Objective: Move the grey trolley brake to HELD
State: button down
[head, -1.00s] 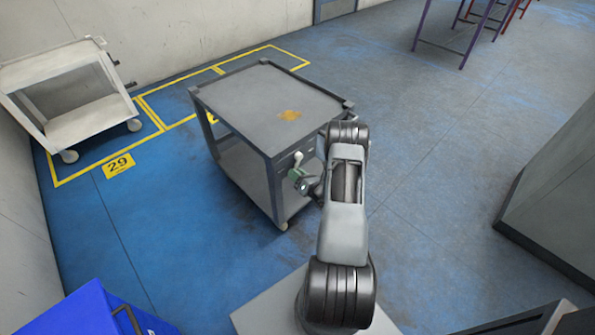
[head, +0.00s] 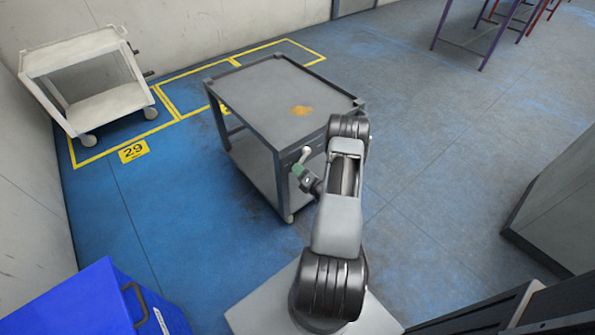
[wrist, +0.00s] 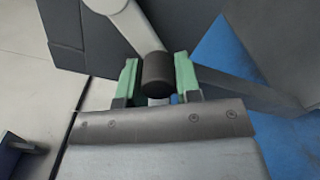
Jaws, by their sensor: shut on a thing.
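The grey trolley (head: 270,92) stands in front of me, with an orange-brown patch on its top. Its brake is a pale lever (wrist: 130,25) with a dark cylindrical knob (wrist: 158,73) on the near side of the trolley. The lever also shows in the head view (head: 305,155), just below the top's edge. My gripper (wrist: 157,75) has its green fingers on both sides of the knob and is shut on it. In the head view my gripper (head: 299,170) is partly hidden by my wrist. Any HELD marking is not visible.
A white trolley (head: 95,105) stands at the back left beside yellow floor lines and a "29" floor mark (head: 133,151). A blue bin (head: 85,305) is at the lower left. A grey cabinet (head: 560,190) stands at the right. The floor between is clear.

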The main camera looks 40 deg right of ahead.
jog(key=shift+a, duration=0.4)
jog(key=c, duration=1.1)
grip_release()
jog(key=shift+a, duration=0.1)
jog(key=shift+o, duration=1.1)
jog(key=shift+r, duration=0.1)
jog(key=shift+d, duration=0.2)
jog(key=shift+s+d, duration=0.1)
jog(key=shift+s, duration=0.15)
jog(key=s+p, duration=0.1)
jog(key=s, duration=1.2)
jog(key=shift+s, duration=0.15)
